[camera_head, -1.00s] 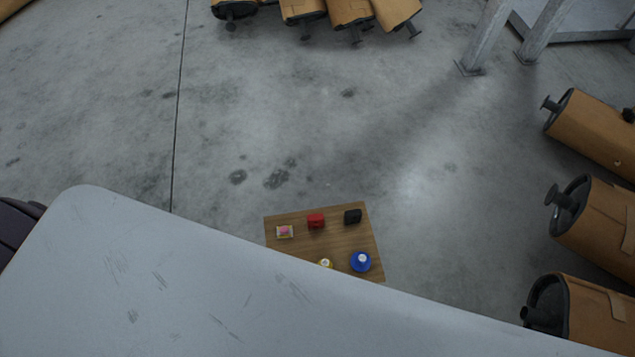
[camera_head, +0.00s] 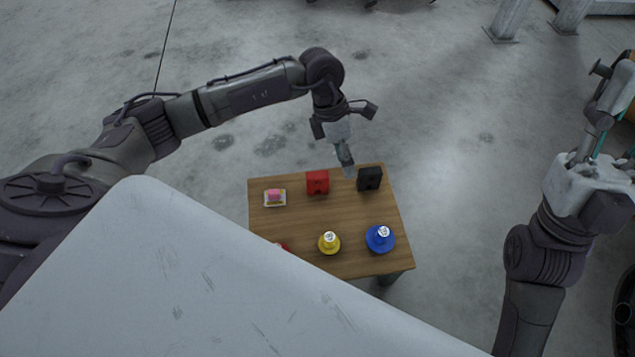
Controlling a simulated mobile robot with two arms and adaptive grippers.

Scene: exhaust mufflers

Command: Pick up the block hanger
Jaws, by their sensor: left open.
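Two upright blocks that could be the block hanger stand along the far edge of the small wooden table (camera_head: 345,215). One is a red block (camera_head: 317,182) with a notch. The other is a black block (camera_head: 369,179) to its right. I cannot tell which one is meant. My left gripper (camera_head: 348,171) points down over the far edge, between the two blocks and closer to the black one. It is open and looks empty; no contact shows. My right gripper (camera_head: 597,150) is raised at the right, away from the table; its finger opening cannot be made out.
A small pink-and-yellow item (camera_head: 274,197) lies at the table's far left. A yellow round piece (camera_head: 329,242) and a blue round piece (camera_head: 380,239) stand nearer me. A red thing (camera_head: 283,246) is partly hidden by my white body panel. Open concrete floor lies beyond the table.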

